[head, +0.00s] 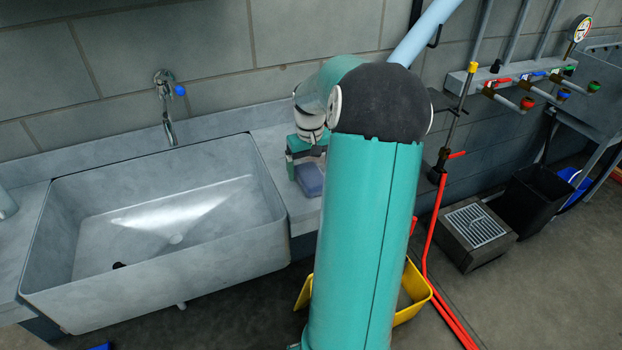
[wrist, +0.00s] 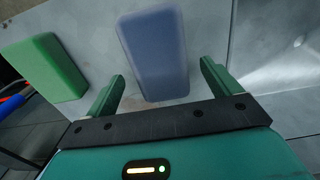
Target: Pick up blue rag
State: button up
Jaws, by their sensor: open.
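The blue rag (head: 311,179) looks like a smooth rounded block and lies on the grey counter right of the sink. In the wrist view the blue rag (wrist: 153,50) sits ahead of my gripper (wrist: 161,72), with one finger on each side of its near end. The fingers are apart, with gaps beside the rag, and hold nothing. I cannot tell the height between fingertips and rag. In the head view my arm hides much of the gripper and the counter around the rag.
A green block (wrist: 44,68) lies left of the blue rag in the wrist view. The sink (head: 175,225) with its tap (head: 167,108) is left of the rag. A yellow bucket (head: 412,290) stands on the floor behind my arm. Red pipes (head: 433,235) rise at the right.

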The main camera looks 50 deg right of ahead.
notch_tip(320, 180, down, 2)
jog(key=shift+f, duration=0.1)
jog(key=shift+c, duration=0.4)
jog(key=c, duration=1.1)
jog(key=shift+o, duration=0.2)
jog(key=shift+r, duration=0.9)
jog(key=s+a+r, duration=0.1)
jog(key=r, duration=0.1)
jog(key=s+a+r, duration=0.1)
jog(key=s+r, duration=0.1)
jog(key=r, duration=0.1)
jog(key=s+r, duration=0.1)
jog(key=r, duration=0.2)
jog(key=shift+s+a, duration=0.35)
jog(key=shift+a, duration=0.05)
jog(key=s+a+r, duration=0.3)
jog(key=s+a, duration=0.1)
jog(key=s, duration=0.3)
jog(key=shift+s+a+r, duration=0.15)
jog(key=shift+a, duration=0.05)
